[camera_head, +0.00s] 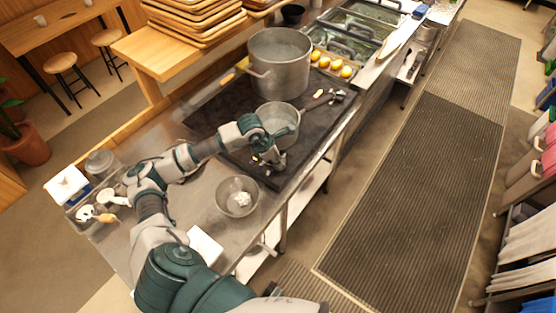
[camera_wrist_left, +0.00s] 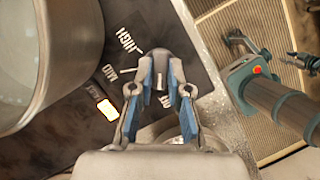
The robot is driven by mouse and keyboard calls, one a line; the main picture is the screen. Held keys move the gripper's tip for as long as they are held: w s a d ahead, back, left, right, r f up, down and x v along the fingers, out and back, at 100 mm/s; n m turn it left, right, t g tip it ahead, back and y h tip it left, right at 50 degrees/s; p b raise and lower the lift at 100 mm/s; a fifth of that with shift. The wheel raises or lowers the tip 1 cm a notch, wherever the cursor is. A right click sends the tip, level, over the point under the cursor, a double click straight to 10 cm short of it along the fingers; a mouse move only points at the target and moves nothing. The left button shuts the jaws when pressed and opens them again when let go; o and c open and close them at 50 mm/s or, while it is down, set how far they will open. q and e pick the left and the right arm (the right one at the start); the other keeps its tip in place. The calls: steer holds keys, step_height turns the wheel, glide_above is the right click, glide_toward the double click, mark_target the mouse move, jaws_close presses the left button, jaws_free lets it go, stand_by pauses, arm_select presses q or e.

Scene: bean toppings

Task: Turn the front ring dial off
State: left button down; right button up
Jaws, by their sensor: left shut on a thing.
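My left gripper (camera_head: 268,160) is at the front part of the black stove top, close beside the smaller pot (camera_head: 280,122). In the left wrist view, its blue-padded fingers (camera_wrist_left: 162,72) are shut on the front ring dial, a small grey knob (camera_wrist_left: 160,84) mostly hidden between them. White labels HIGH and MID show on the black panel near the fingertips. The smaller pot's metal side (camera_wrist_left: 75,60) fills the left edge there. A teal and grey arm (camera_wrist_left: 275,98), seemingly my right, shows at the right; its gripper is unclear.
A large pot (camera_head: 279,65) stands on the rear of the stove top (camera_head: 207,111). A rear dial (camera_head: 336,96) is near the stove's right edge. A glass bowl (camera_head: 237,196) sits on the counter in front. The floor mat (camera_head: 420,190) to the right is clear.

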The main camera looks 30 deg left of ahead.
arm_select(q)
steer(key=shift+n+y, duration=0.3)
steer(key=shift+n, duration=0.3)
steer(key=shift+n+t, duration=0.4)
steer(key=shift+n, duration=0.2)
arm_select(e)
steer(key=w, duration=0.3)
steer(key=shift+a+r, duration=0.3)
steer(key=shift+s+d, duration=0.1)
steer(key=shift+s, duration=0.05)
arm_select(q)
steer(key=c, duration=1.1)
jaws_free()
arm_select(e)
steer(key=shift+s, duration=0.15)
arm_select(q)
steer(key=v, duration=1.1)
steer(key=shift+r, duration=0.4)
steer(key=shift+a, duration=0.1)
